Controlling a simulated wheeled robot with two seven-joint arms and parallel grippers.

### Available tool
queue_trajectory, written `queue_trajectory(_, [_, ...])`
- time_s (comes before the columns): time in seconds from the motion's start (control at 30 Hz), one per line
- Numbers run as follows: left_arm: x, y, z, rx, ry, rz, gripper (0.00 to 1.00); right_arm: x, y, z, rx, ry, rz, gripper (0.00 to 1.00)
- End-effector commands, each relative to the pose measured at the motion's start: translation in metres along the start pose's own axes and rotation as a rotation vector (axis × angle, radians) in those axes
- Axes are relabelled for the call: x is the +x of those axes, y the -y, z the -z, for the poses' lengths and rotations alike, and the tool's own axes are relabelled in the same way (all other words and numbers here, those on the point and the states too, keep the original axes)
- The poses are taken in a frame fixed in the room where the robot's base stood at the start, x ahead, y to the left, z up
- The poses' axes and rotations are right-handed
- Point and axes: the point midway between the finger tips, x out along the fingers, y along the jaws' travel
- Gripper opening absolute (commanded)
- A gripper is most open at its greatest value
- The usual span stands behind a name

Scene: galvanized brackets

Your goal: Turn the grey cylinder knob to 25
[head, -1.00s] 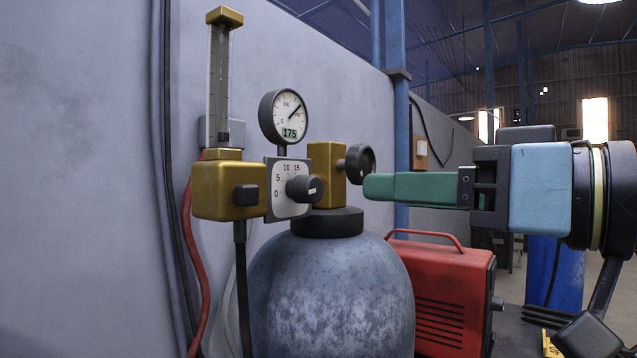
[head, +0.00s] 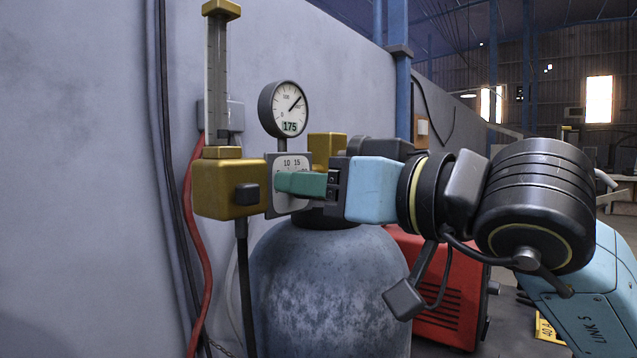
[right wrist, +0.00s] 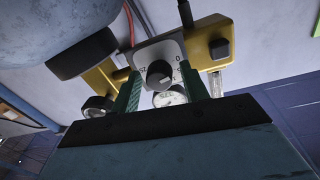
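The dark grey round knob (right wrist: 159,73) sits on a pale dial plate (head: 291,160) with printed numbers, above the grey cylinder (head: 330,285). In the head view my right gripper (head: 280,183) covers the knob and only the plate's "10 15" and edges show. In the right wrist view its two green fingers (right wrist: 160,80) are apart, one on each side of the knob, with a gap visible on both sides. The knob's light mark is small, and I cannot read which number it points to. My left gripper is not in view.
A round gauge (head: 284,109) showing 175 stands just above the dial. A brass block (head: 228,190) with a clear tube (head: 217,80) is left of it. A black handwheel (right wrist: 98,106) is close beside one finger. A red machine (head: 440,310) stands behind the cylinder.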

Motion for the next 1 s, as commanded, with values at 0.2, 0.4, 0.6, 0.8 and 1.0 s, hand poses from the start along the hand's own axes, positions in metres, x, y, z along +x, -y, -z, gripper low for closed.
queue_trajectory(0.2, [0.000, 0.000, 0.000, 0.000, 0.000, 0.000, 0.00, 0.000, 0.000, 0.000, 0.000, 0.000, 0.000, 0.16])
queue_trajectory(0.4, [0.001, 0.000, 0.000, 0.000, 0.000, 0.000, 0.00, 0.000, 0.000, 0.000, 0.003, 0.000, 0.000, 0.06])
queue_trajectory(0.6, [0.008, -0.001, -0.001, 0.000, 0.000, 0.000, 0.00, 0.000, -0.001, -0.001, 0.046, 0.002, -0.002, 0.06])
queue_trajectory(0.8, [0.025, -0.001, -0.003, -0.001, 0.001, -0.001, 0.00, -0.001, -0.001, -0.001, 0.159, 0.008, -0.004, 0.06])
queue_trajectory(1.0, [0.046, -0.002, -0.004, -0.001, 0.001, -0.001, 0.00, -0.001, -0.002, -0.002, 0.333, 0.021, -0.007, 0.06])
